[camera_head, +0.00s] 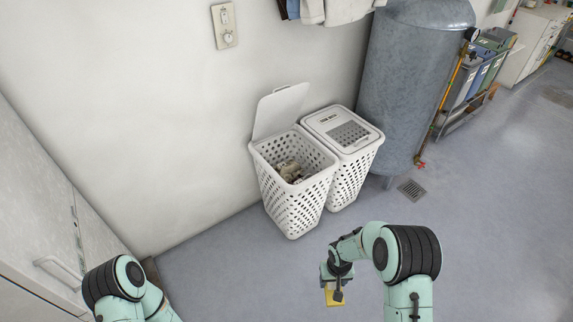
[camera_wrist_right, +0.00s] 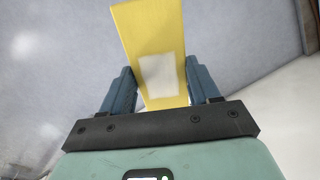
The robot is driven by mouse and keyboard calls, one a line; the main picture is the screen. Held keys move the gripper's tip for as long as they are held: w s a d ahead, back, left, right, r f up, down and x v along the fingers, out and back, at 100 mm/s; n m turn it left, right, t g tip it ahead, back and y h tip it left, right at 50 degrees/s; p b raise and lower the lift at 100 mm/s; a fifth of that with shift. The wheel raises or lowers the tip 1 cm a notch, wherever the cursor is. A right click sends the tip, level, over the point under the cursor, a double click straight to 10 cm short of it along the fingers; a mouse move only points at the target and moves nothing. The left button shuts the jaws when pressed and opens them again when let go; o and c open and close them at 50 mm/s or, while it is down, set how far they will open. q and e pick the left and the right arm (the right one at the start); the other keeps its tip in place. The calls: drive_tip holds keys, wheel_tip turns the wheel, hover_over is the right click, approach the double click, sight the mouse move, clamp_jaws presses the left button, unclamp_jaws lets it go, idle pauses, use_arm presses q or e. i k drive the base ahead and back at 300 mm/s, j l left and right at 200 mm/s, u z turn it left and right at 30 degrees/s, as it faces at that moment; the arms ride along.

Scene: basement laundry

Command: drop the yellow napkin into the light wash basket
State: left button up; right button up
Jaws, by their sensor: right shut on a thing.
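The yellow napkin (camera_wrist_right: 150,28) has a pale square patch and sits between the fingers of my right gripper (camera_wrist_right: 163,90), which is shut on it. In the head view the napkin (camera_head: 334,296) hangs below my right gripper (camera_head: 334,284), in front of the baskets and above the floor. Two white perforated baskets stand against the wall. The left basket (camera_head: 292,205) has its lid (camera_head: 280,108) raised and some crumpled cloth (camera_head: 290,171) inside. The right basket (camera_head: 350,178) has its lid closed, with a small dark label too small to read. My left gripper is out of view; only my left arm shows.
A grey tank (camera_head: 412,85) stands right of the baskets, close to the closed one. A floor drain (camera_head: 411,189) lies in front of it. A pale cabinet (camera_head: 50,225) is at the left. Sorting bins (camera_head: 484,75) stand at the far right. The floor in front of the baskets is clear.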

sight(295, 178)
drive_tip(key=i+j, duration=0.25)
drive_tip(key=i, duration=0.25)
drive_tip(key=i+j+u, duration=0.1)
drive_tip(key=i, duration=0.45)
drive_tip(key=i+j, duration=0.3)
drive_tip(key=i, duration=0.25)
drive_tip(key=i+j, duration=0.2)
drive_tip(key=i, duration=0.3)
drive_tip(key=u, duration=0.05)
